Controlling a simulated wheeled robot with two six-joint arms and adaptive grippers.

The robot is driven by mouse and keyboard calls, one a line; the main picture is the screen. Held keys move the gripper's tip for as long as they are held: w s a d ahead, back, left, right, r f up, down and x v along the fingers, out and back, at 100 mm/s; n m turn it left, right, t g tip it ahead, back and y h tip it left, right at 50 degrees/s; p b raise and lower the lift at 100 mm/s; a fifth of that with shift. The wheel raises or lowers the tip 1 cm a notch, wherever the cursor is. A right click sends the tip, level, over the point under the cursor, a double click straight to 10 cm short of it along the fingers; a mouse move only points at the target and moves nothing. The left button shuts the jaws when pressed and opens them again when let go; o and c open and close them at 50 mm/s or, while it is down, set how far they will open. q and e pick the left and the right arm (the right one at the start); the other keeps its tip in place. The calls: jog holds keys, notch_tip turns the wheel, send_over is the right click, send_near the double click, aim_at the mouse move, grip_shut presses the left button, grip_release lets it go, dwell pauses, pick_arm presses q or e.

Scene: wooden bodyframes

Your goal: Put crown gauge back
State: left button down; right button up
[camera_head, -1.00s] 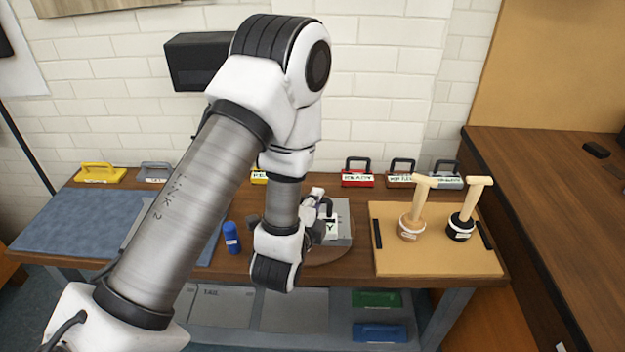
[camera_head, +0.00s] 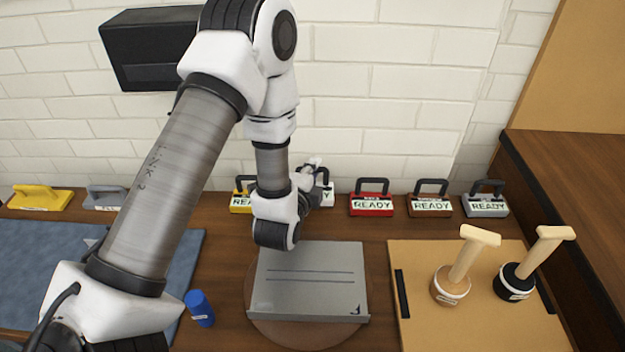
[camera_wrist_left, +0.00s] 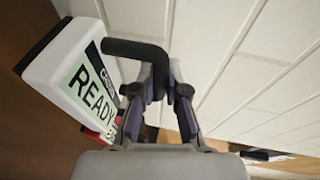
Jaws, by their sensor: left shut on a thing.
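The crown gauge (camera_head: 327,194) is a white block with a black handle and a READY label. It shows in the head view in the gap between the yellow and red gauges at the back of the table, partly hidden by my left arm. My left gripper (camera_head: 312,177) is shut on its handle. In the left wrist view the fingers (camera_wrist_left: 157,85) close around the black handle, with the gauge (camera_wrist_left: 80,75) on the left. I cannot tell whether its base touches the table. My right gripper is not in view.
A red gauge (camera_head: 371,205), brown gauge (camera_head: 431,206) and grey gauge (camera_head: 486,206) line the back right. A yellow gauge (camera_head: 240,206) is left of the held one. A grey plate (camera_head: 310,290) lies on a round turntable (camera_head: 300,338).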

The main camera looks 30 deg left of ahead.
pick_arm(q)
notch_tip(320, 180, down, 3)
jog(key=shift+r, duration=0.15)
jog(key=shift+s, duration=0.1)
jog(key=c, duration=1.2)
grip_release()
